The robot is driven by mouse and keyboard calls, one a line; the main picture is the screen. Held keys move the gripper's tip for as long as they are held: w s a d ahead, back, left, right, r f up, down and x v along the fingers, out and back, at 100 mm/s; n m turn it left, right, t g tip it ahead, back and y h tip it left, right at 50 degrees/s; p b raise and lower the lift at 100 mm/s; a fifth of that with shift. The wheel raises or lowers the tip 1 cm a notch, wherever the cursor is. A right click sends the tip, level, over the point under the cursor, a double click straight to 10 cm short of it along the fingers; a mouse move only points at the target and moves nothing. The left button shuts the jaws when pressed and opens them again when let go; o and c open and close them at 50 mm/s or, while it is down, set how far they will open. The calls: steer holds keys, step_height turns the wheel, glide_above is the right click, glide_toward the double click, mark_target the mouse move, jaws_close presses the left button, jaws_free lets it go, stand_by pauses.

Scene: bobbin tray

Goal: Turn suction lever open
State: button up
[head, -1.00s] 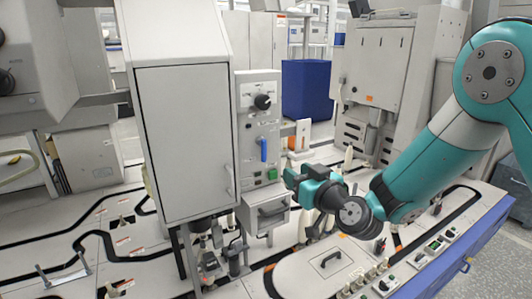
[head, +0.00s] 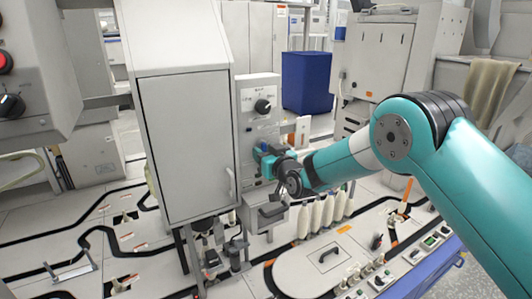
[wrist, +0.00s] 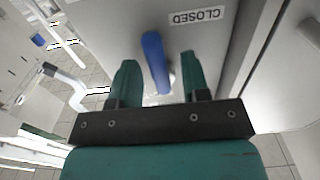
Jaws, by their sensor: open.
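The suction lever is a blue handle (wrist: 155,62) on a light grey panel. In the wrist view it lies between the two teal fingers of my gripper (wrist: 160,78), with a gap visible on each side. My gripper is open. A label reading CLOSED (wrist: 197,16) is on the panel close to the lever.
A tall grey cabinet (head: 188,140) stands just left of the panel. A drawer-like box with a dark handle (head: 268,212) is below my gripper. Several white bobbins (head: 318,216) stand to the right on the tray surface. A blue bin (head: 307,82) is behind.

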steer(key=c, duration=0.7)
steer(key=shift+n+b, duration=0.3)
steer(key=shift+b, duration=0.15)
steer(key=n+b, duration=0.5)
steer(key=d+r+n+b, duration=0.1)
steer(key=n+b, duration=0.5)
steer(key=w+n+b, duration=0.1)
steer(key=n+b, duration=0.4)
steer(key=n, duration=0.1)
steer(key=shift+d+r, duration=0.2)
steer(key=shift+r, duration=0.1)
steer(key=shift+n+b, duration=0.3)
